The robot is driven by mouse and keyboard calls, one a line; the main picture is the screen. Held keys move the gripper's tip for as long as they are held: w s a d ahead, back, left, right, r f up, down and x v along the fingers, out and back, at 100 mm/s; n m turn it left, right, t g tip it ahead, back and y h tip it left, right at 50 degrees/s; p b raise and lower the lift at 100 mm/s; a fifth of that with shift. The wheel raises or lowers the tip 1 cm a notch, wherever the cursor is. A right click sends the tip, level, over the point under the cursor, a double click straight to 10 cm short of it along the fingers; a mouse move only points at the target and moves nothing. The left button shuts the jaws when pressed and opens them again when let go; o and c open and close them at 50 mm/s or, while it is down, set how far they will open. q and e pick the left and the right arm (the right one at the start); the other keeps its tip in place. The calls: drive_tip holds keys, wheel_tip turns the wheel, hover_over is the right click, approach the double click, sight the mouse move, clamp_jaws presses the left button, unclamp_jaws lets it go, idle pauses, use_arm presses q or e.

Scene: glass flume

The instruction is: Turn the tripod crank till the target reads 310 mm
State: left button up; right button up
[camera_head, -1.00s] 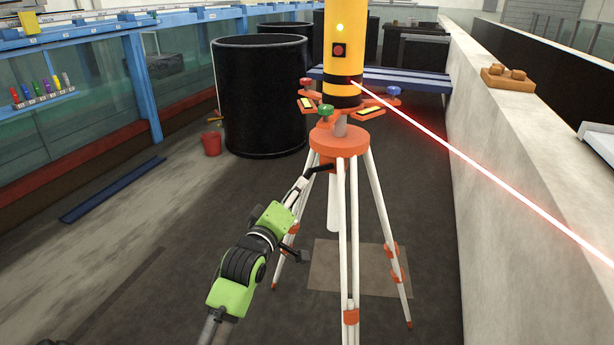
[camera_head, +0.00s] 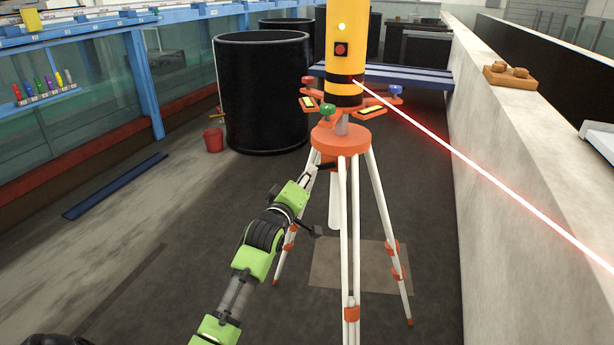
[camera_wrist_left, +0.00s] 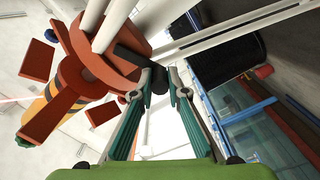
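The tripod (camera_head: 345,230) with white legs and an orange head stands in the middle of the head view. A yellow laser (camera_head: 345,40) sits on top. The black crank (camera_head: 325,166) sticks out to the left below the tripod head. My left gripper (camera_head: 312,170) is at the crank's outer end. In the left wrist view, the fingertips of the left gripper (camera_wrist_left: 159,76) lie close on both sides of the black crank grip (camera_wrist_left: 158,80) and appear closed on it. A red beam runs from the laser to the lower right. No target or reading is visible. My right gripper is out of view.
A black tank (camera_head: 265,95) and a red bucket (camera_head: 213,140) stand behind left. A glass flume with blue posts (camera_head: 146,85) runs along the left. A pale wall (camera_head: 510,170) bounds the right. A blue bar (camera_head: 115,187) lies on otherwise clear floor at left.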

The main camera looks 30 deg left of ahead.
use_arm(q)
clamp_jaws()
